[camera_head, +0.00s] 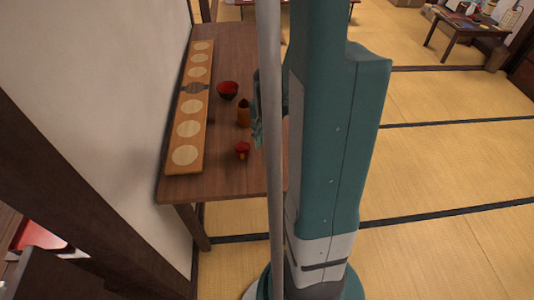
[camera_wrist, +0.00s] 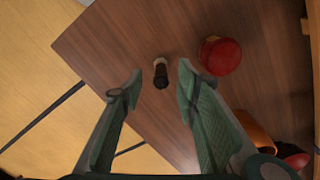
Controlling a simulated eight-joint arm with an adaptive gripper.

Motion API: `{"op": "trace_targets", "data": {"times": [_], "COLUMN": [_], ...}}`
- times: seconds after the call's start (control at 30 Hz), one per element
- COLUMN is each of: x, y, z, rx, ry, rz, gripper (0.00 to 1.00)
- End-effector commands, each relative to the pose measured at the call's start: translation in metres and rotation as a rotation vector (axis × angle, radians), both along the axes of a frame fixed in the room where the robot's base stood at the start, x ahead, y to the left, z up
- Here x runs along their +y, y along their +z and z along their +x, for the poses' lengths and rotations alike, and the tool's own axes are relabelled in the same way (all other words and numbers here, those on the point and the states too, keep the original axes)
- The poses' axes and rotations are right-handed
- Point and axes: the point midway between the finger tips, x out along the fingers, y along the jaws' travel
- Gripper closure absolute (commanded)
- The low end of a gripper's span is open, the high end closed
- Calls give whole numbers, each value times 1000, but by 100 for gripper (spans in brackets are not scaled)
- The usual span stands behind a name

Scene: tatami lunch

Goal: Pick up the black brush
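The black brush (camera_wrist: 161,76) is a small, short dark thing with a paler end, on the brown wooden table (camera_wrist: 120,35) in the wrist view. It shows between the two fingertips of my gripper (camera_wrist: 159,82). My gripper is open, with a green padded finger on either side and nothing held. How high the fingertips are above the table I cannot tell. In the head view my arm hides the brush and most of my gripper.
A red-topped thing (camera_wrist: 220,56) stands close right of the brush. An orange-brown container (camera_wrist: 255,130) is nearer my right finger. In the head view a red bowl (camera_head: 228,90) and a long board with pale discs (camera_head: 173,155) are on the table, beside the wall.

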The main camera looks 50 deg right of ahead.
Motion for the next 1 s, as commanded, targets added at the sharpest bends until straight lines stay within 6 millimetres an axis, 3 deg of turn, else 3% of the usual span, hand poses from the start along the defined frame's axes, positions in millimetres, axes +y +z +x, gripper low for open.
{"op": "trace_targets", "data": {"times": [0.27, 0.7, 1.0], "x": [0, -1, -1], "y": [-4, -44, -52], "z": [0, 2, 2], "rx": [0, 0, 0], "ry": [0, 0, 0], "rz": [0, 0, 0], "gripper": [68, 68, 68]}}
